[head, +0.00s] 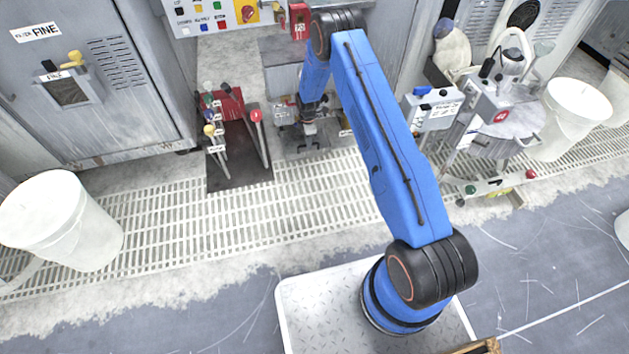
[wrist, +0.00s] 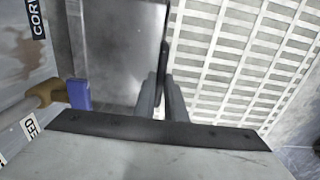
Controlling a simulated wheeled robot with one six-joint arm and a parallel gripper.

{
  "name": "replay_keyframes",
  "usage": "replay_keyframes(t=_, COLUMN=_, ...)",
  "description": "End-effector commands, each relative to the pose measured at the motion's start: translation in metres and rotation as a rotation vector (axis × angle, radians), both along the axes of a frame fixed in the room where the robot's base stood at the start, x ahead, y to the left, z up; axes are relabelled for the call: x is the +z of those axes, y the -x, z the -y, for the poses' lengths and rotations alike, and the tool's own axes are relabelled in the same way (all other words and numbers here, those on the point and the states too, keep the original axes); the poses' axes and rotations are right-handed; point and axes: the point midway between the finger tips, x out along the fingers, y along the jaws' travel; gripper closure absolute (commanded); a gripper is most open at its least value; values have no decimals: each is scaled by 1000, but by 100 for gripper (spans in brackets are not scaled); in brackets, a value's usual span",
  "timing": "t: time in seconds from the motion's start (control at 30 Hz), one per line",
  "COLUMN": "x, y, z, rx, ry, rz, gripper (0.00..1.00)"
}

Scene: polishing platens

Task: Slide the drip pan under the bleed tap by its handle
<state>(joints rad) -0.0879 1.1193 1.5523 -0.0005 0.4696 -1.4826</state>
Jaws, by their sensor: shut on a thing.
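The drip pan (wrist: 118,50) is a flat grey metal tray in the upper left of the wrist view. Its thin dark handle (wrist: 164,45) stands at its right edge, and my gripper (wrist: 160,85) is shut on it. In the head view, my gripper (head: 309,141) is low down near the floor, in front of the grey machine, and my arm partly covers this area. A brass-coloured tap with a blue lever (wrist: 78,95), seemingly the bleed tap, is at the left in the wrist view, left of the pan and apart from my fingers.
A slatted floor grating (wrist: 235,50) lies right of the handle. In the head view, a dark base with several coloured levers (head: 238,170) stands left of my gripper. A white bucket (head: 62,222) stands further left. A small labelled stand (head: 432,110) is to the right.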

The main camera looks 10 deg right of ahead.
Motion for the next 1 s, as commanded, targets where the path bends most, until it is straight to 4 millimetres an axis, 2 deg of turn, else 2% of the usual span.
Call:
replay_keyframes(t=0.23, x=0, y=-10, z=0, rx=0, ry=0, rz=0, gripper=100)
replay_keyframes(t=0.57, x=0, y=-12, z=0, rx=0, ry=0, rz=0, gripper=100)
replay_keyframes(t=0.6, x=0, y=-12, z=0, rx=0, ry=0, rz=0, gripper=82)
replay_keyframes(t=0.67, x=0, y=-12, z=0, rx=0, ry=0, rz=0, gripper=68)
replay_keyframes(t=1.0, x=1, y=-12, z=0, rx=0, ry=0, rz=-1, gripper=68)
